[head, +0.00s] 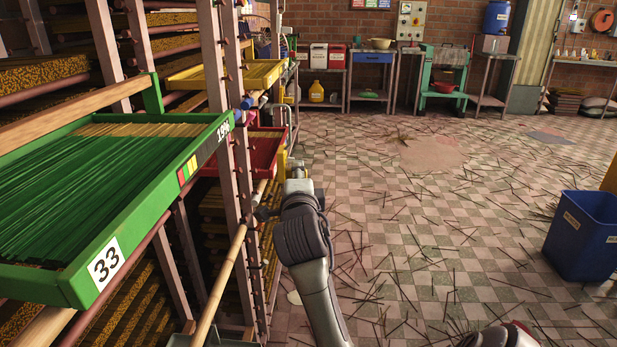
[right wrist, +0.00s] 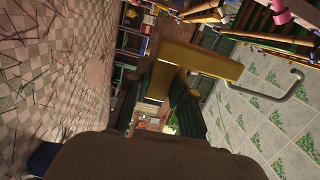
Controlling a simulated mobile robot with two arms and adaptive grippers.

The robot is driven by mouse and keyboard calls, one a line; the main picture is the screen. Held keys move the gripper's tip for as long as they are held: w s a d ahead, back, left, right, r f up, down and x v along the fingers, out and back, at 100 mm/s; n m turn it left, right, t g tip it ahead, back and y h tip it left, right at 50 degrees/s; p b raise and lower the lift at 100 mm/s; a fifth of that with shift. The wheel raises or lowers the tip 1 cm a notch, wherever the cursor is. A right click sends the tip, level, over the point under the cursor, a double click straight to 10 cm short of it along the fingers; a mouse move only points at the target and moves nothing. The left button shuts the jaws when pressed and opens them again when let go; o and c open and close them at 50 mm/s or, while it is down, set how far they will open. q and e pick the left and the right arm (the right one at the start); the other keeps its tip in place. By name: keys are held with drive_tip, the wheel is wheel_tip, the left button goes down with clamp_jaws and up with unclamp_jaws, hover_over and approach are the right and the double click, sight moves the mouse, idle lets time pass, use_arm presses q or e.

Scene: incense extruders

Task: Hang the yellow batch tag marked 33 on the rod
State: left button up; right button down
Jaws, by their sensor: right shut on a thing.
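The yellow batch tag (right wrist: 205,60) is a flat plate with a bent grey hook (right wrist: 288,90) in the right wrist view. In the head view it shows edge-on as a thin yellow piece (head: 291,147), its grey hook above. My right gripper (head: 296,176) is shut on the tag, beside the rack post. No number is readable on the tag. A pale bamboo rod (head: 224,280) slants from the bottom toward the rack, left of my right gripper. It ends near the gripper; I cannot tell their gap in depth. My left gripper is out of view.
A green tray (head: 60,280) with a 33 label and green sticks juts from the rack at left. A red tray (head: 262,150) and a yellow tray (head: 250,75) sit farther back. A blue bin (head: 582,235) stands at right. The floor between is open, with scattered sticks.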

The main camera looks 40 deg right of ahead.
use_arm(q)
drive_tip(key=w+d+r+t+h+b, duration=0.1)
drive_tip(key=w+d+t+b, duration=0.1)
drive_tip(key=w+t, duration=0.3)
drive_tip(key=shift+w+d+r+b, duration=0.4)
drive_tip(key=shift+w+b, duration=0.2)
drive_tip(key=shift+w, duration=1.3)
use_arm(e)
drive_tip(key=w+a+f, duration=0.2)
drive_tip(key=w+a, duration=0.5)
drive_tip(key=w, duration=0.1)
drive_tip(key=shift+w+f, duration=0.15)
drive_tip(key=shift+w, duration=0.05)
drive_tip(key=shift+a, duration=0.1)
drive_tip(key=c, duration=0.6)
unclamp_jaws()
